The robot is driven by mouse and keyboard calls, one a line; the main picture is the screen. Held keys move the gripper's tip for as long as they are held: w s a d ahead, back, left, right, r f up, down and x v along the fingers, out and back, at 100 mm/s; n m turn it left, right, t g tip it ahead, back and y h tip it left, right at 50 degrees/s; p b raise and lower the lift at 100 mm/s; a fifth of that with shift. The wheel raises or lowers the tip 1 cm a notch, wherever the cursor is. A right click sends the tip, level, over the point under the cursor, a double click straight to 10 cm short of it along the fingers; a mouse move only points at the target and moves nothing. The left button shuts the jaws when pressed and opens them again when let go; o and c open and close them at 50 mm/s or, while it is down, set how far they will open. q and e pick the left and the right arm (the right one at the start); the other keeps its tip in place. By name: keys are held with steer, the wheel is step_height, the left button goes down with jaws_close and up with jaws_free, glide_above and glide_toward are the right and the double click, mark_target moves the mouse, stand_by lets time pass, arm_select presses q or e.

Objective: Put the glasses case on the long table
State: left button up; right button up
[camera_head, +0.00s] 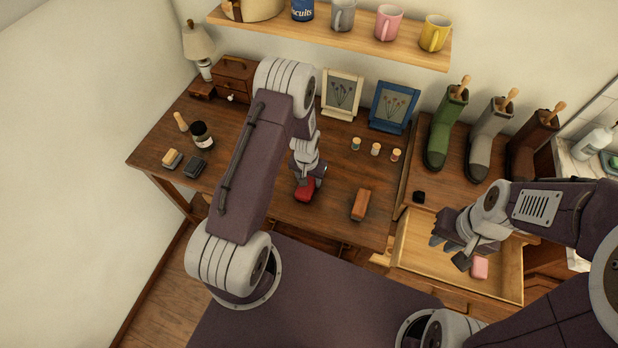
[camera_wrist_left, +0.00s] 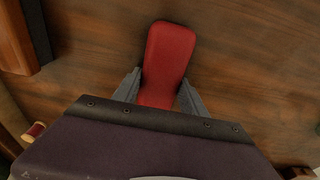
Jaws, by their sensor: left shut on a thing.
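The red glasses case (camera_head: 306,191) is a smooth, rounded, elongated shape at the middle of the long table (camera_head: 262,207), towards its front edge. It also shows in the left wrist view (camera_wrist_left: 168,52). My left gripper (camera_head: 309,183) is shut on the case, with one finger on each side of it and its far end sticking out past the fingers. The case is at or just above the tabletop; I cannot tell if it touches. My right gripper (camera_head: 449,252) is open and empty, over the open drawer (camera_head: 412,250) at the right.
A brown brush-like block (camera_head: 361,204) lies right of the case. Several thread spools (camera_head: 375,149) stand behind it. A dark jar (camera_head: 201,135) and small blocks (camera_head: 172,158) are at the left. A pink block (camera_head: 480,267) lies in the drawer. Boots (camera_head: 445,132) stand at the right.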

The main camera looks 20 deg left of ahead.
arm_select(q)
steer(key=shift+f, duration=0.1)
steer(key=o, duration=1.4)
step_height(320, 180, up, 12)
steer(key=s, duration=0.2)
steer(key=s+d+r, duration=0.3)
steer(key=s+r, duration=0.6)
steer(key=s, duration=0.4)
steer(key=shift+d, duration=0.15)
